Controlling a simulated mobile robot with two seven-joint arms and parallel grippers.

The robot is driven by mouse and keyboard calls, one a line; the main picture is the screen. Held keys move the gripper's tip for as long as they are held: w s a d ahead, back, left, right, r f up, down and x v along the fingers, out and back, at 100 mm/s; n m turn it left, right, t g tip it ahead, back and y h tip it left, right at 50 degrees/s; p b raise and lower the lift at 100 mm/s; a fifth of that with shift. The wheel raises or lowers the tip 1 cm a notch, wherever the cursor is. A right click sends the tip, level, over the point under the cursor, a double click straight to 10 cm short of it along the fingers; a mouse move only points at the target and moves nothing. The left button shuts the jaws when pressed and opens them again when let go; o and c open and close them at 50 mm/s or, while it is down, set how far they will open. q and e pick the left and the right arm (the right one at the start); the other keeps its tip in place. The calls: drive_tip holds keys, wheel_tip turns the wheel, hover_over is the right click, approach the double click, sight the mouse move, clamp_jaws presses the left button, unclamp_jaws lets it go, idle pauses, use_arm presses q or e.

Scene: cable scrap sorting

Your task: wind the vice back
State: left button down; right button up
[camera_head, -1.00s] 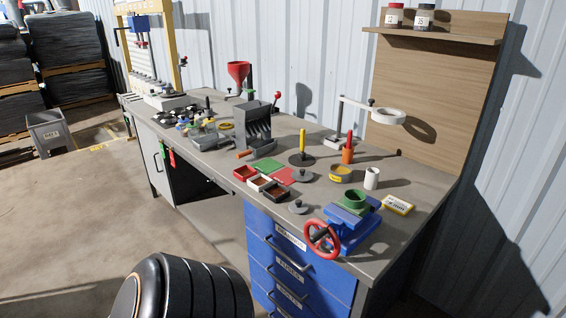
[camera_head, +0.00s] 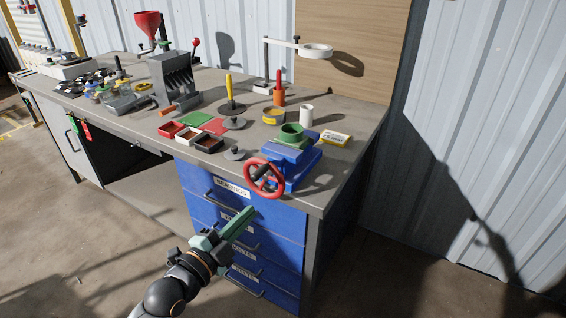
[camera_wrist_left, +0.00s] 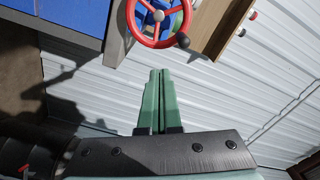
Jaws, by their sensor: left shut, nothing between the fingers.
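The blue vice (camera_head: 297,163) stands on the front right corner of the bench. Its red handwheel (camera_head: 279,187) faces the front edge, with a dark knob on the rim. A green ring-shaped piece (camera_head: 291,133) sits at the top of the vice. My left gripper (camera_head: 250,212) is shut and empty, in front of the drawers, below and apart from the handwheel. In the left wrist view the shut green fingers (camera_wrist_left: 154,74) point towards the red handwheel (camera_wrist_left: 151,45), with a gap between them. My right gripper is not in view.
Blue drawers with handles (camera_head: 228,242) stand below. Floor is free right of the bench.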

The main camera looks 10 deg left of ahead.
use_arm(q)
drive_tip(key=b, duration=0.2)
approach(278, 179)
drive_tip(key=x, duration=0.3)
drive_tip(key=shift+w+d, duration=0.25)
drive_tip(key=shift+w, duration=0.3)
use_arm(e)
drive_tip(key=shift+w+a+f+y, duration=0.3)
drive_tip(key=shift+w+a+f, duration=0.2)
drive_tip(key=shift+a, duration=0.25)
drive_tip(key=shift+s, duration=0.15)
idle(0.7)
